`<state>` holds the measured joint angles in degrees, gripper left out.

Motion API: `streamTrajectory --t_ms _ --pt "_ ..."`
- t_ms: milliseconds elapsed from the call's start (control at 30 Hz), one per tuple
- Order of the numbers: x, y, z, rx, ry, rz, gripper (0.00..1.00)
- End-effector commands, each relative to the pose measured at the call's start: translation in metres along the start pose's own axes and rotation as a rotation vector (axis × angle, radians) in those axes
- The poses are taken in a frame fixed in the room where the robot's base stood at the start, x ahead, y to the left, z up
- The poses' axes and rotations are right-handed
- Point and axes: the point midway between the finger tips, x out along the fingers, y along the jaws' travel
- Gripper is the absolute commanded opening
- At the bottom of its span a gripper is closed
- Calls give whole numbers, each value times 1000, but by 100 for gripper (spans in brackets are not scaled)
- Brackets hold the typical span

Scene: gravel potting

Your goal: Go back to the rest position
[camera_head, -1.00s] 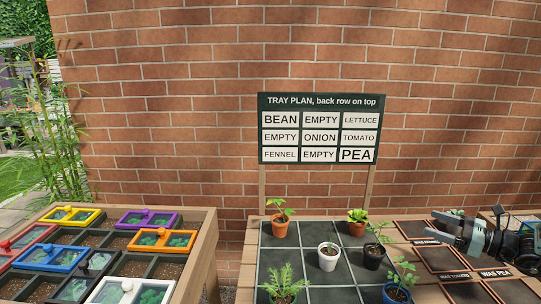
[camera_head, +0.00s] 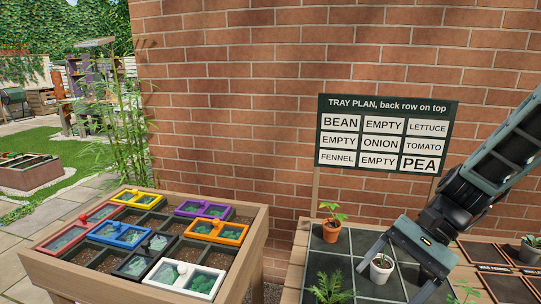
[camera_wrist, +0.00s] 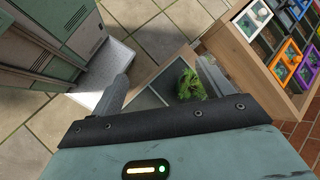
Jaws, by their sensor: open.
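My gripper (camera_head: 402,277) is at the lower right of the head view, fingers spread and pointing down, with nothing held that I can see. It hangs in front of the tray (camera_head: 321,244) with square cells on the right-hand table. A white pot (camera_head: 381,270) with a seedling shows between its fingers, farther back. A plant in a terracotta pot (camera_head: 331,230) stands in the tray's back left cell, and a feathery plant (camera_head: 328,290) is at the front left. My arm hides part of the tray. In the wrist view a leafy green plant (camera_wrist: 189,84) shows beyond the gripper.
A wooden planter (camera_head: 245,247) with colored-frame lidded boxes stands at left. A tray plan sign (camera_head: 386,135) stands behind the tray before a brick wall (camera_head: 230,90). A potted plant (camera_head: 530,250) is at far right. Paving (camera_head: 60,215) lies open at left.

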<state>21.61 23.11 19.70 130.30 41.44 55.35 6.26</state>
Motion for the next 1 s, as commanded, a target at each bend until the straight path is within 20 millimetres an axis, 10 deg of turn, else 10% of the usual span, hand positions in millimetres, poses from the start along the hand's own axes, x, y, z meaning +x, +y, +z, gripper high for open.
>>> streamTrajectory --t_ms 400,1000 --pt "60 36 123 -980 237 605 79" --pt "66 46 150 -1321 307 728 79"
